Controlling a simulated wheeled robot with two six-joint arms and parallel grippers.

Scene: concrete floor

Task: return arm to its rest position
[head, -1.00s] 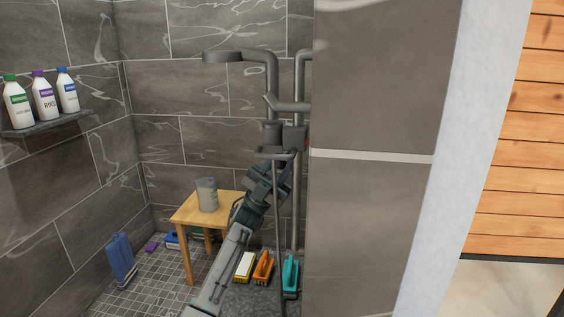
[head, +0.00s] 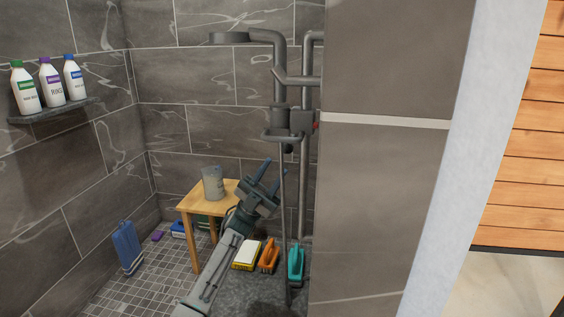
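My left arm (head: 215,270) reaches up from the bottom of the head view into a tiled shower. My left gripper (head: 274,177) is at its end, with two blue-grey fingers spread apart and nothing visible between them. In the picture it lies just left of the vertical shower pipe (head: 304,190) and below the shower valve (head: 290,122). I cannot tell how near it is to them in depth. My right gripper is not in view.
A wooden stool (head: 193,205) with a grey cup (head: 212,183) stands left of the gripper. An orange brush (head: 268,257) and a teal brush (head: 296,263) are on the floor. Bottles stand on a wall shelf (head: 50,113). A tiled partition (head: 385,190) rises close on the right.

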